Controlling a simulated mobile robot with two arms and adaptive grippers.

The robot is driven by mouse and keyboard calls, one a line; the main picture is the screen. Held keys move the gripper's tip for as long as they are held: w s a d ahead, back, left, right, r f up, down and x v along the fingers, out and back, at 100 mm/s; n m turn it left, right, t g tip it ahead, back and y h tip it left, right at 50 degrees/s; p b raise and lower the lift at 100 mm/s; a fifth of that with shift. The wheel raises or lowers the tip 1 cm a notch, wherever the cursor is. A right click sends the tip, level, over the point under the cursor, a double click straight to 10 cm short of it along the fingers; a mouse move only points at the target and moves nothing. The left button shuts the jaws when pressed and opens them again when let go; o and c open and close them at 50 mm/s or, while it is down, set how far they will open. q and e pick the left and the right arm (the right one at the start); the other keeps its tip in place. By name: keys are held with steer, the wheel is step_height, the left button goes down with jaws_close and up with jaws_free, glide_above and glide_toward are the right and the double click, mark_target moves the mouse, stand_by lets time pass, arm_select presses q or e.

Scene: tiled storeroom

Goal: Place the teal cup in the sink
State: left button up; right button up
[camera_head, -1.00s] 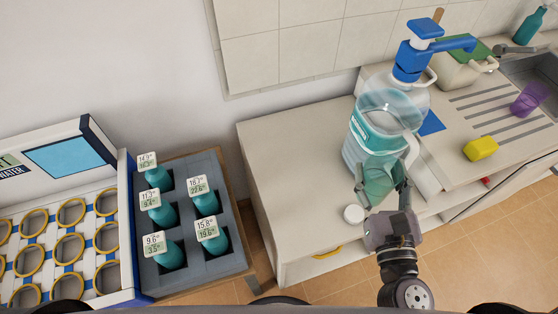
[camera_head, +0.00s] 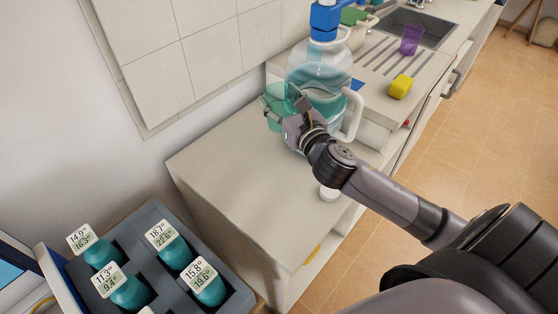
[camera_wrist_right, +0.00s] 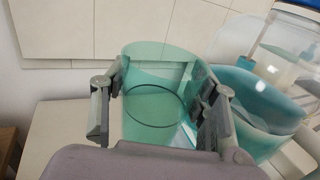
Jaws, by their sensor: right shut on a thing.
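The teal cup (camera_head: 274,101) is see-through and held in my right gripper (camera_head: 284,114), beside the left of the big water bottle. In the right wrist view, the fingers (camera_wrist_right: 158,108) sit on either side of the cup (camera_wrist_right: 155,75), and its round base shows through. The cup is partly hidden by the gripper in the head view. The sink (camera_head: 432,30) is a grey basin set in the counter at the top right, well away from the cup. My left gripper is not in view.
The clear water bottle (camera_head: 312,60), with blue pump and white handle, stands close to my right gripper. A purple cup (camera_head: 411,40) is by the sink's near edge. A yellow sponge (camera_head: 400,86) lies on the drainboard. A white cap (camera_head: 328,193) is near the counter's front edge.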

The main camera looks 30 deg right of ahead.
steer(key=shift+a+f+b, duration=0.1)
steer(key=shift+f+b, duration=2.5)
steer(key=shift+f, duration=6.45)
steer(key=shift+f, duration=0.15)
steer(key=o, duration=0.9)
steer(key=shift+o, duration=0.2)
steer(key=shift+r, duration=0.2)
